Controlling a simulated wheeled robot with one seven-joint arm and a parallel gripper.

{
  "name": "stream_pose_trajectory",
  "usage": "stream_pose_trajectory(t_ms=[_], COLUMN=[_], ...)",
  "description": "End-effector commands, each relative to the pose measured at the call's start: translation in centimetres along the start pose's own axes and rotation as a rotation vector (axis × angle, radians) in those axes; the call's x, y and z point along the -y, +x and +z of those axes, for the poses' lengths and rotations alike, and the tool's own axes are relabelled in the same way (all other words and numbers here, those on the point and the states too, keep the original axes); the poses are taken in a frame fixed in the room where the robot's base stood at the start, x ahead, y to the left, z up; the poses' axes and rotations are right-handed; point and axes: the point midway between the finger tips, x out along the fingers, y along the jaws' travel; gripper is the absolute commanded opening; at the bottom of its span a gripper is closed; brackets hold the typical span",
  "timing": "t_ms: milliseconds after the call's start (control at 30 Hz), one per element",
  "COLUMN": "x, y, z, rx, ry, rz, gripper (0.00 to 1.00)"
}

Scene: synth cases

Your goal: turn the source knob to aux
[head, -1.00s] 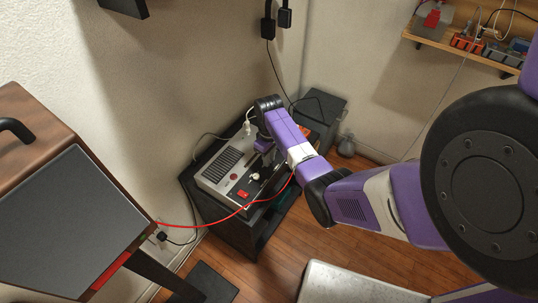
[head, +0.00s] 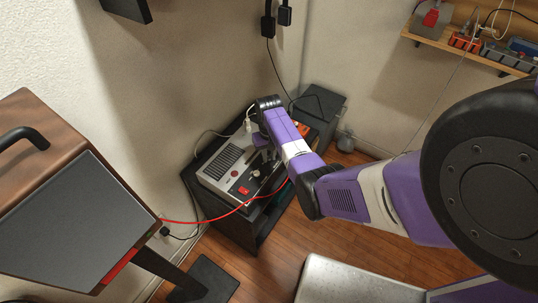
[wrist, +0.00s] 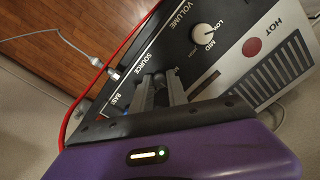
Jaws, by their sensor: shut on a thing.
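The source knob sits by the "SOURCE" label on the dark control panel (wrist: 135,52) of a grey unit. My gripper (wrist: 158,82) is at that spot in the wrist view, its two fingers shut on the knob. The fingers hide the knob, so its pointer and setting cannot be read. A white volume knob (wrist: 203,33) with "LOW" and "MID" marks is beside it. In the head view the grey unit (head: 222,165) stands on a black cabinet, with my gripper (head: 260,158) over its right part.
A red switch (head: 244,190) is on the unit. A brown-topped cabinet (head: 40,150) stands at left.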

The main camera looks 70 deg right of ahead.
Motion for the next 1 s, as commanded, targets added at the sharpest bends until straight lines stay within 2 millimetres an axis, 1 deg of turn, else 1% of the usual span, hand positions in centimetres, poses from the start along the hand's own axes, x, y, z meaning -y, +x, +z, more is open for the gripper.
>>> stream_pose_trajectory(t_ms=[367, 400, 467, 500, 833, 933, 1000], x=[0.1, 0.1, 0.1, 0.1, 0.0, 0.0, 0.1], y=[-0.1, -0.1, -0.1, -0.1, -0.1, -0.8, -1.7], z=[-0.2, -0.2, -0.2, -0.1, -0.1, -0.1, -0.1], rx=[-0.004, -0.004, -0.004, -0.004, -0.002, -0.002, -0.004], ry=[0.003, 0.003, 0.003, 0.003, 0.003, 0.003, 0.003], rz=[-0.001, -0.001, -0.001, -0.001, 0.000, 0.000, 0.000], gripper=[0.00, 0.21, 0.33, 0.41, 0.41, 0.41, 0.41])
